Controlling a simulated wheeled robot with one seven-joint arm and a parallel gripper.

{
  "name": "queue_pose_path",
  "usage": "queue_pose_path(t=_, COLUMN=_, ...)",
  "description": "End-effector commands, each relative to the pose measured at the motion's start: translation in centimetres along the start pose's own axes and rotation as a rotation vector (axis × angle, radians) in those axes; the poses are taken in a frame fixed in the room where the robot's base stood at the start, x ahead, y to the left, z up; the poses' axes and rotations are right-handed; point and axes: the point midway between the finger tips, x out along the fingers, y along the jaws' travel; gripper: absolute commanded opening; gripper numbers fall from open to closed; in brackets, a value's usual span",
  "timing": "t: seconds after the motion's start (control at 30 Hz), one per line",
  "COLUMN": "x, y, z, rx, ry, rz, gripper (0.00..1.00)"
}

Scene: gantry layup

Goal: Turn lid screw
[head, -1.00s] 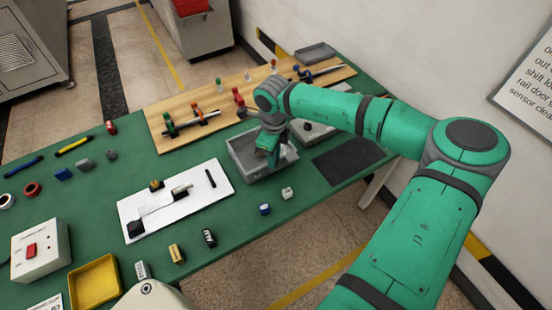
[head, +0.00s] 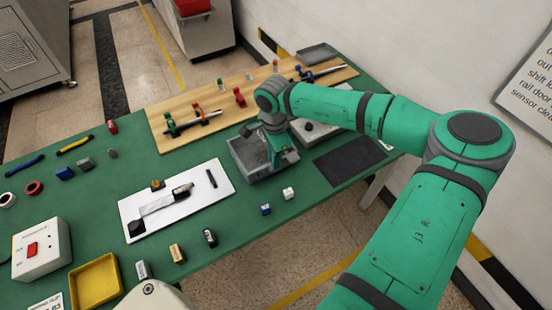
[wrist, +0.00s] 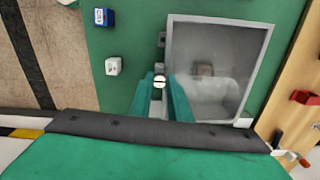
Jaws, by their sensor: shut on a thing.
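A grey box (head: 236,150) stands on the green table below my wrist. In the wrist view its framed top (wrist: 222,28) shows a cloudy grey surface, with a small brownish block (wrist: 204,69) showing dimly within. A pale round screw head (wrist: 159,81) with a dark slot sits just outside the frame's left edge. My gripper (wrist: 160,91) has its two green fingers on either side of the screw, shut on it. In the head view the gripper (head: 278,158) is at the box's right part and the screw is hidden.
A blue-labelled block (head: 265,209) and a white block (head: 288,193) stand in front of the box. A white board (head: 205,195) with parts lies to the left. A wooden board (head: 165,142) with clamps lies behind. A dark mat (head: 345,160) lies to the right.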

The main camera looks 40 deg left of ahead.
Motion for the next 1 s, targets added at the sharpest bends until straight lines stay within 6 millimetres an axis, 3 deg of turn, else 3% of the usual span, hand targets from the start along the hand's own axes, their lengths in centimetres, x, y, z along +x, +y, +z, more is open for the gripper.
queue_pose_path(t=0.73, x=0.15, y=0.34, z=0.18, rx=-0.086, ry=-0.004, rz=0.01, gripper=0.0)
queue_pose_path(t=0.77, x=0.15, y=0.34, z=0.16, rx=-0.086, ry=-0.004, rz=0.01, gripper=0.24)
queue_pose_path(t=0.8, x=0.15, y=0.33, z=0.14, rx=-0.086, ry=-0.003, rz=0.009, gripper=0.33)
queue_pose_path(t=1.0, x=0.08, y=0.2, z=0.04, rx=-0.084, ry=-0.001, rz=0.006, gripper=0.36)
